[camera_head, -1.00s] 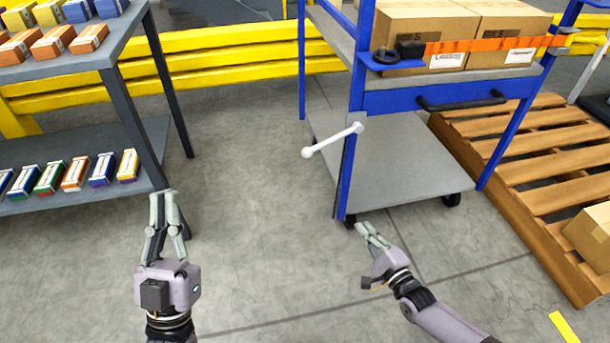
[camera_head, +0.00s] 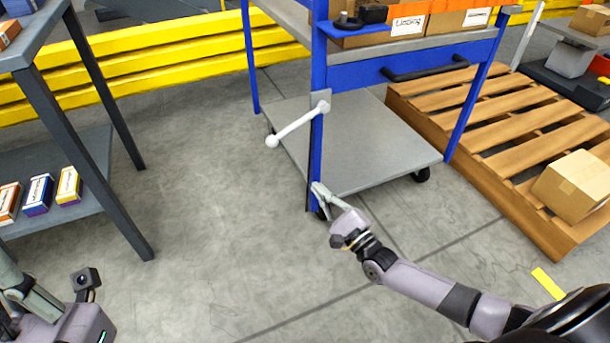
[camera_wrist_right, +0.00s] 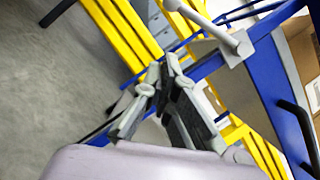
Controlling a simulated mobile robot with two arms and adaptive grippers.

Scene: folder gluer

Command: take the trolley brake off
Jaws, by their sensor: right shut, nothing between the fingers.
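The trolley (camera_head: 316,150) has a blue frame and grey shelves. A white brake lever (camera_head: 298,125) with a round knob sits on its near left post, pointing down and left in the head view. It also shows at the top of the right wrist view (camera_wrist_right: 212,27), beyond the fingertips. My right gripper (camera_head: 316,188) is shut and empty, in front of the foot of that post and below the lever; I cannot tell if it touches the post. It fills the middle of the right wrist view (camera_wrist_right: 164,68). My left gripper (camera_head: 12,285) is cut off at the lower left.
A grey rack (camera_head: 62,130) with small boxes stands at the left. A wooden pallet (camera_head: 500,130) with a carton (camera_head: 577,186) lies right of the trolley. Yellow rails (camera_head: 170,60) run behind. The floor between rack and trolley is clear.

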